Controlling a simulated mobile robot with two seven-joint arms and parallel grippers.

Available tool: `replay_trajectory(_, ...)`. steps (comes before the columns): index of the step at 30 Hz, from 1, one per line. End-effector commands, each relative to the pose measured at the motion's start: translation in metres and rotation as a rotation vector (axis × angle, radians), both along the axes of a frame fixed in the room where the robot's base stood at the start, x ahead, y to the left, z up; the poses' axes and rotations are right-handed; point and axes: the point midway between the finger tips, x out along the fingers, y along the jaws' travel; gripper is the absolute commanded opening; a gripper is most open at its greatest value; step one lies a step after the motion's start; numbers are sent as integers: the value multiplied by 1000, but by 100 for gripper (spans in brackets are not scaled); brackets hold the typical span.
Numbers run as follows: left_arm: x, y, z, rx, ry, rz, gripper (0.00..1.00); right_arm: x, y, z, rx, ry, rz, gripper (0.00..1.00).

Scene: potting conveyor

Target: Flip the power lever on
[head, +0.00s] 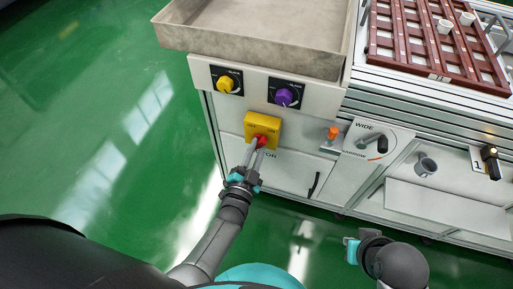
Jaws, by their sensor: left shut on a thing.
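A yellow switch box (262,123) is mounted on the front of the pale cabinet, above lettering that is partly covered. A red lever (262,139) sticks out at the box's lower middle. My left gripper (256,149) reaches up to it from below, its two grey fingers shut on the red lever. The fingers hide part of the lever, so its exact angle is unclear. My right gripper (352,250) is at the lower right, over the floor and away from the box. Its fingers do not show clearly.
Yellow (226,84) and purple (283,97) dials sit above the box, under a grey tray (262,48). Green floor (90,110) at left is clear.

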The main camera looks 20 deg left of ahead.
Motion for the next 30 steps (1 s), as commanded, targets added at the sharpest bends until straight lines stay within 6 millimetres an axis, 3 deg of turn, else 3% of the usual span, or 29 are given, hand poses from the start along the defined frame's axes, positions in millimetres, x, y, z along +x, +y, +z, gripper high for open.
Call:
replay_trajectory(14,0,0,-1,16,0,-1,0,-1,-3,-1,-7,3,3,0)
replay_trajectory(15,0,0,-1,16,0,-1,26,-1,-3,-1,-7,4,2,0)
replay_trajectory(22,0,0,0,14,0,-1,52,-4,-3,-2,-7,9,2,0)
replay_trajectory(30,-1,0,0,13,0,-1,52,-5,-3,-2,-7,11,1,0)
